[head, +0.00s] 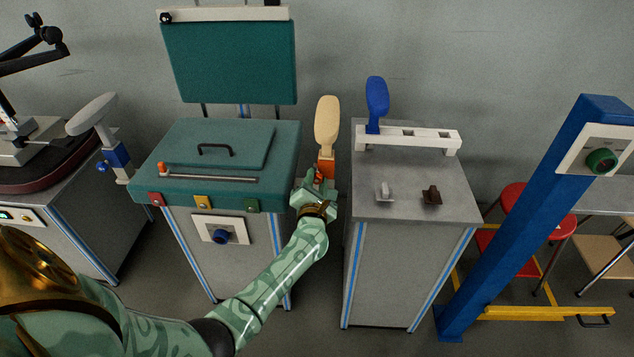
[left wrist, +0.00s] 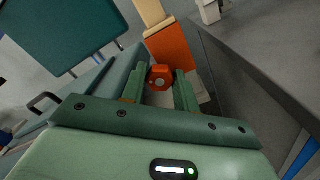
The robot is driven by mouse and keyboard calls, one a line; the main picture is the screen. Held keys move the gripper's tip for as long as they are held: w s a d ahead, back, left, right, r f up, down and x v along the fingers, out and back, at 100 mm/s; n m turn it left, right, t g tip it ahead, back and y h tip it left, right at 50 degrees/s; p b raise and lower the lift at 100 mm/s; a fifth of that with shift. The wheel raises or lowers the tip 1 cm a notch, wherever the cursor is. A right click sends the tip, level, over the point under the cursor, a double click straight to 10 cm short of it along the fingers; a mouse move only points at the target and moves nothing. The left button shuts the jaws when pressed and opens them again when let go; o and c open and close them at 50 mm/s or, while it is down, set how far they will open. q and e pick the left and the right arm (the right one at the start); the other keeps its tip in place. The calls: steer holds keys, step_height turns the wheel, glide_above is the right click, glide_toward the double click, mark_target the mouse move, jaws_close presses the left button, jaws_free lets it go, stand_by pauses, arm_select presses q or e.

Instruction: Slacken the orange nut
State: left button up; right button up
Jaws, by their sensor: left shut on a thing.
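The orange nut (left wrist: 160,76) is between the fingers of my left gripper (left wrist: 162,92) in the left wrist view. The gripper is shut on it. The nut sits at the near face of an orange block (left wrist: 170,48), which carries a beige armrest pad (head: 327,125) standing upright in the head view. In that view my left gripper (head: 319,181) is just below the orange block, and its fingers mostly hide the nut. My right gripper is not in view.
A grey cabinet (head: 410,200) with a white rail (head: 405,140), a blue pad (head: 377,98) and small knobs is close on the right. A blue post (head: 540,220) stands farther right.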

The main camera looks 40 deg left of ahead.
arm_select(q)
steer(key=shift+s+f, duration=0.1)
steer(key=shift+f, duration=0.15)
steer(key=o, duration=1)
steer(key=shift+r, duration=0.15)
steer(key=p+v, duration=0.4)
steer(key=v, duration=1.2)
steer(key=shift+s+d, duration=0.1)
steer(key=shift+d, duration=0.1)
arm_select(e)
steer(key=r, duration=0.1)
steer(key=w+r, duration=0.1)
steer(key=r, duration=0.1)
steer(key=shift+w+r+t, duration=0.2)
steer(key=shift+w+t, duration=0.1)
